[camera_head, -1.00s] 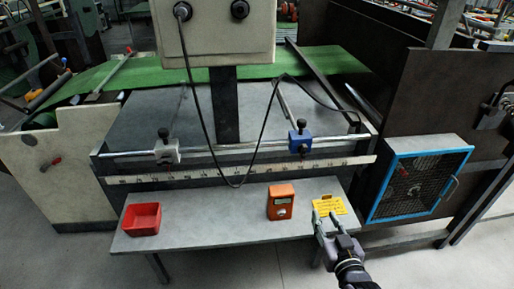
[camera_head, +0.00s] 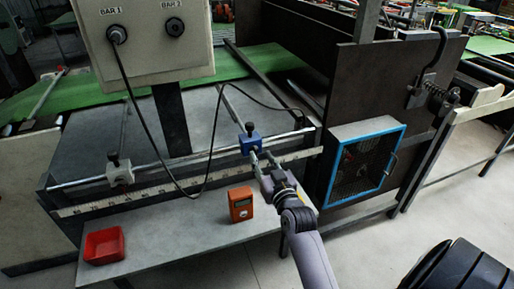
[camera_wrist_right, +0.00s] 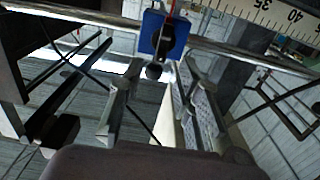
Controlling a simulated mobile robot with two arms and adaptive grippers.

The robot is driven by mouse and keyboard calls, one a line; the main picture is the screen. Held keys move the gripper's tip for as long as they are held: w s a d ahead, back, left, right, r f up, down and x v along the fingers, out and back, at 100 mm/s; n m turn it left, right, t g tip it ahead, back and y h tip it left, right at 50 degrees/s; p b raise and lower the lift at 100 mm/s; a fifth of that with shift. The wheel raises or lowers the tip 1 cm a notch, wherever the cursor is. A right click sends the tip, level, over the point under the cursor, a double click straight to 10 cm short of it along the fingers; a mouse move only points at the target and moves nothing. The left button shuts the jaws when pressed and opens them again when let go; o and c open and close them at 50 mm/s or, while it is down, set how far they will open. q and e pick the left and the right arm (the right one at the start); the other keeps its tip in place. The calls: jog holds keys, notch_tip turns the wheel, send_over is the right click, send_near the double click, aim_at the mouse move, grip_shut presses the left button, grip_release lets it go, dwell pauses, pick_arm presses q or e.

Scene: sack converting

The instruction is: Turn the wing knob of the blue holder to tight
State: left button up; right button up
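The blue holder (camera_head: 249,142) sits on the steel rail, with a black knob on its top. In the right wrist view the blue holder (camera_wrist_right: 151,34) is at the top centre, with a dark knob part (camera_wrist_right: 154,71) hanging towards me. My right gripper (camera_head: 265,159) is just in front of and below the holder. Its fingers are apart, one on each side of the dark knob part in the wrist view, and nothing shows held. I cannot tell whether a finger touches the knob. My left gripper is not in view.
A grey holder (camera_head: 120,174) is on the same rail (camera_head: 190,160), left. A ruled scale (camera_head: 150,192) runs below it. A red tray (camera_head: 104,245) and an orange device (camera_head: 240,204) are on the shelf. A black cable hangs across. A blue-framed guard (camera_head: 362,165) stands right.

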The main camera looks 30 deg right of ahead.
aim_at(257, 150)
jog(key=shift+p+x, duration=0.3)
jog(key=shift+x, duration=2.05)
grip_shut()
